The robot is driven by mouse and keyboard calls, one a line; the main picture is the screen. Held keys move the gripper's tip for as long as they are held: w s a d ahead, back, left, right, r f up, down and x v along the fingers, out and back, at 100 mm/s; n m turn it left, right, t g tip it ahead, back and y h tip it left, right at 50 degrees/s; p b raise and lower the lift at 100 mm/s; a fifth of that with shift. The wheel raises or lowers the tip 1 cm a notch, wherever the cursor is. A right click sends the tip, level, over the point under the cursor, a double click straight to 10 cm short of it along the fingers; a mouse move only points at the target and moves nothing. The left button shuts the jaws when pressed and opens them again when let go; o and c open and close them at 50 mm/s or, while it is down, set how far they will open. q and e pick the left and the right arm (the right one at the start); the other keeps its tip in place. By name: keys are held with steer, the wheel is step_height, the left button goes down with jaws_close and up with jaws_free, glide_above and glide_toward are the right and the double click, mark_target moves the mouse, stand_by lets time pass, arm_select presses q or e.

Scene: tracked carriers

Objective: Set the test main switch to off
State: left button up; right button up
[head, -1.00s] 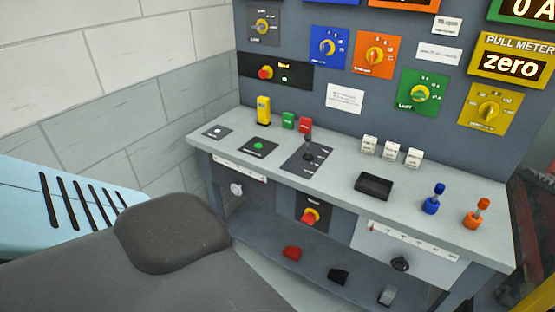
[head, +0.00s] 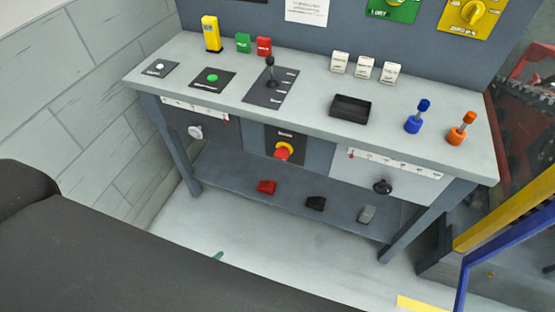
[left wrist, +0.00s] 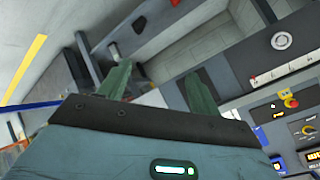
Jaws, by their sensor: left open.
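A red knob on yellow (left wrist: 290,100) also shows at the right of the left wrist view. My left gripper (left wrist: 158,75) has its two green fingers spread and nothing between them. In the head view only a small green tip (head: 218,254) shows past my dark arm, low and in front of the bench, apart from the handle. My right gripper is not in view.
The worktop (head: 205,55) carries a black lever (head: 270,72), a black tray (head: 350,108), and blue (head: 418,115) and orange (head: 461,129) joysticks. Pedals (head: 315,203) sit on the lower shelf. A bench leg (head: 180,148) stands at left. A yellow and blue frame (head: 505,210) is at right.

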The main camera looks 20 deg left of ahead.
arm_select(q)
steer(key=w+f+m+t+b, duration=0.2)
steer(key=w+m+b, duration=0.1)
steer(key=w+m, duration=0.45)
steer(key=m+t+b, duration=0.6)
steer(key=m+b, duration=0.1)
steer(key=m, duration=1.2)
glide_toward(280, 158)
steer(key=shift+w+d+r, duration=0.1)
steer(key=shift+w, duration=2)
steer(key=shift+w+d+r, duration=0.1)
steer(key=shift+w, duration=2.05)
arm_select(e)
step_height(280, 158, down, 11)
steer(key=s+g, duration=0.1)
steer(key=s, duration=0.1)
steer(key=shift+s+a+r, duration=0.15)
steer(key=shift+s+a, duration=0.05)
arm_select(q)
steer(key=shift+c, duration=0.2)
steer(key=shift+n, duration=0.25)
steer(key=c, duration=0.9)
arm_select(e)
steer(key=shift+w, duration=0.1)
